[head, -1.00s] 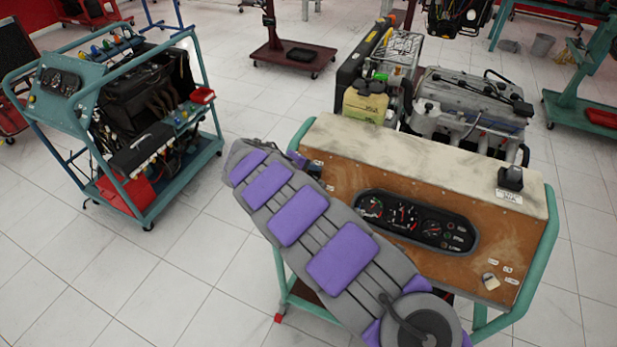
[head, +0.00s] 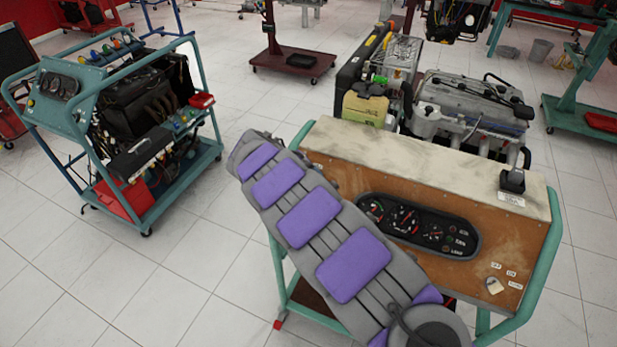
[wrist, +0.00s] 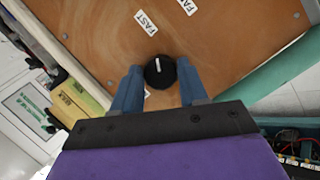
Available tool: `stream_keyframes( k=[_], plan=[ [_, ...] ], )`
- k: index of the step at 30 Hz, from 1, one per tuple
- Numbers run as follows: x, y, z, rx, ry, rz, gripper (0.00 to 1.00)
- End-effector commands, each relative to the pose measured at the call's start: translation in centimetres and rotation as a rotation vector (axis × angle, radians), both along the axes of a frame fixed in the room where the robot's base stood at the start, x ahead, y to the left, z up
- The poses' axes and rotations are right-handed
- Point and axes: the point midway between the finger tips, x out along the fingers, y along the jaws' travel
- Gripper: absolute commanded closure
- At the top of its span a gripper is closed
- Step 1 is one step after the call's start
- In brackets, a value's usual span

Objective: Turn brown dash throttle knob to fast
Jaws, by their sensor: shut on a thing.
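The throttle knob (wrist: 160,76) is a round black knob with a white pointer line, on the brown wooden dash panel (wrist: 90,30). My gripper (wrist: 158,70) has its two blue fingers on either side of the knob, shut on it. The pointer line points up in the wrist view, roughly towards a white "FAST" label (wrist: 146,22). A second label (wrist: 188,6) sits above right, and another small label lies by the left finger. In the head view my arm hides the gripper and this knob; the dash (head: 350,178) shows beside the arm.
The dash carries a gauge cluster (head: 418,228), a dark lever block (head: 512,180) and a cream switch (head: 494,287). An engine (head: 470,108) stands behind it. Green tube rails (head: 540,265) frame the stand. Another trainer (head: 130,130) stands left, with clear tiled floor between.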

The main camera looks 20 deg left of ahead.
Motion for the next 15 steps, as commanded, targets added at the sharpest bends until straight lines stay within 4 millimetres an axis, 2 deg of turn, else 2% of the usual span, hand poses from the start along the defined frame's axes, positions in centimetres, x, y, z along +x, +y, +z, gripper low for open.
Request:
stream_keyframes(
  k=[2, 3, 10, 15],
  plan=[
    [-0.28, -0.06, -0.51, -0.003, 0.011, -0.004, 0.88],
    [-0.29, -0.07, -0.51, -0.003, 0.011, -0.003, 0.56],
    [-0.18, -0.05, -0.33, -0.002, 0.007, -0.002, 0.34],
    [-0.13, -0.06, -0.21, -0.002, 0.004, -0.001, 0.33]
  ],
)
